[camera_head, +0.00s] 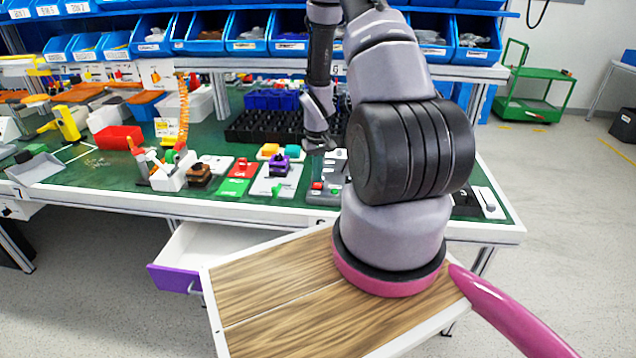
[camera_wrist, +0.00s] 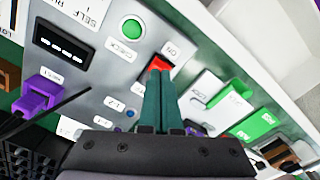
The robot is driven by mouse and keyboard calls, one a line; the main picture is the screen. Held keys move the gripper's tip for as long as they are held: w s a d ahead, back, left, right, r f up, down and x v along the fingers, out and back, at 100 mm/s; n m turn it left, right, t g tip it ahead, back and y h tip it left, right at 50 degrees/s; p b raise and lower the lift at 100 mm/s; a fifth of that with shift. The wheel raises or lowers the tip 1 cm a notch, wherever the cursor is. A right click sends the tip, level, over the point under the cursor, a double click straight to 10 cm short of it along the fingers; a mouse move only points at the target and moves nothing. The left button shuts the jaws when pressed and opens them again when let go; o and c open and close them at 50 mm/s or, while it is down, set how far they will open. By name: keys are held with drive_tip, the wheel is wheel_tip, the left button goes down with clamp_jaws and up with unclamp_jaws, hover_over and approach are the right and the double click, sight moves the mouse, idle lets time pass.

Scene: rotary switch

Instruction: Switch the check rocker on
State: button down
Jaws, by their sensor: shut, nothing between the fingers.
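A grey test panel (camera_wrist: 95,75) fills the left and middle of the wrist view. On it, a small red rocker (camera_wrist: 159,62) sits beside an "ON" label, partly hidden by my fingertips. A round green button or lamp (camera_wrist: 132,28) is above it, by a "CHECK" label. My gripper (camera_wrist: 160,72) is shut and empty, its two dark green fingers side by side with the tips at the rocker. I cannot tell whether they press it.
A purple plug (camera_wrist: 40,93) and a black slot (camera_wrist: 62,44) are on the panel's left. Green-and-white blocks (camera_wrist: 232,105) stand close on the right. Black crates (camera_head: 265,127) are beside my gripper on the bench. An open drawer (camera_head: 205,245) sticks out in front.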

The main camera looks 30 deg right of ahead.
drive_tip(key=shift+r, duration=2.9)
wheel_tip(320, 180, up, 14)
drive_tip(key=m+t, duration=0.1)
drive_tip(key=t, duration=0.1)
hover_over(317, 185)
drive_tip(key=a, duration=0.2)
drive_tip(key=s+a+r+t, duration=0.1)
drive_tip(key=s+a+r, duration=0.2)
drive_tip(key=r, duration=0.8)
drive_tip(key=s+a+r+m+t+y, duration=0.1)
drive_tip(key=s+a+r+t, duration=0.1)
drive_tip(key=s+a+r, duration=0.2)
drive_tip(key=s+a+r+m+t+y, duration=0.1)
drive_tip(key=s+a+r, duration=0.3)
drive_tip(key=s+r, duration=0.7)
drive_tip(key=shift+s+a+r+t, duration=0.25)
drive_tip(key=shift+s+t, duration=0.35)
drive_tip(key=shift+s, duration=0.25)
drive_tip(key=shift+d, duration=0.15)
